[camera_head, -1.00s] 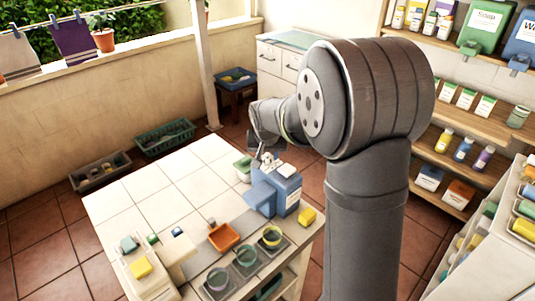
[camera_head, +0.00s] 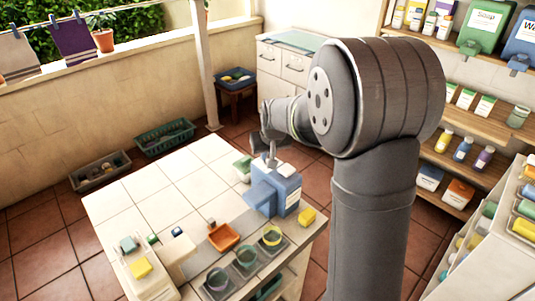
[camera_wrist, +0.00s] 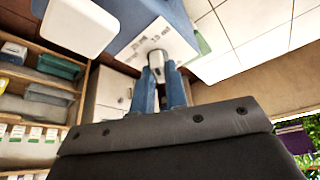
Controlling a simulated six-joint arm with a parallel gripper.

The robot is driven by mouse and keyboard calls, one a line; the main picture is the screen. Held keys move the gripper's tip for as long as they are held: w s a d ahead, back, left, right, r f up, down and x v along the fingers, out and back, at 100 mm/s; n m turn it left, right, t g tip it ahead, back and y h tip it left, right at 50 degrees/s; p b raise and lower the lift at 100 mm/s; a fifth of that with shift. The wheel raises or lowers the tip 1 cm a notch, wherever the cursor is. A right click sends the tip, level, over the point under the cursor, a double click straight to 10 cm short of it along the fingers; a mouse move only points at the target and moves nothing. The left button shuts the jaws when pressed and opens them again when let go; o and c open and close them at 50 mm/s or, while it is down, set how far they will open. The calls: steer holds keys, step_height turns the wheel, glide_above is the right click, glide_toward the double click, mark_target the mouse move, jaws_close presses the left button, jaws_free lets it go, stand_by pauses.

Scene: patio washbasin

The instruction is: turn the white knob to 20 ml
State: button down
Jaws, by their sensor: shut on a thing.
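A blue dispenser (camera_head: 287,190) with a pale top stands on the tiled table's right part. The white knob (camera_wrist: 157,60) sits on that panel. My gripper (camera_wrist: 160,75) has its two blue fingers closed on the knob, one on each side. In the head view my gripper (camera_head: 271,157) points down at the dispenser's top; the knob is mostly hidden there. The knob's setting cannot be read.
An orange tray (camera_head: 223,238), a yellow sponge (camera_head: 307,217) and several cups in dark holders stand near the dispenser. A green container (camera_head: 242,168) is just behind it. The table's left tiles (camera_head: 150,195) are clear.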

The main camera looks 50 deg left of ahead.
steer(key=n+g, duration=0.2)
steer(key=n, duration=0.3)
steer(key=shift+w, duration=0.15)
steer(key=shift+n, duration=0.3)
stand_by(0.3)
steer(key=c, duration=1.4)
jaws_free()
steer(key=shift+c, duration=0.2)
steer(key=v, duration=1.7)
steer(key=shift+d, duration=0.5)
steer(key=shift+w, duration=0.15)
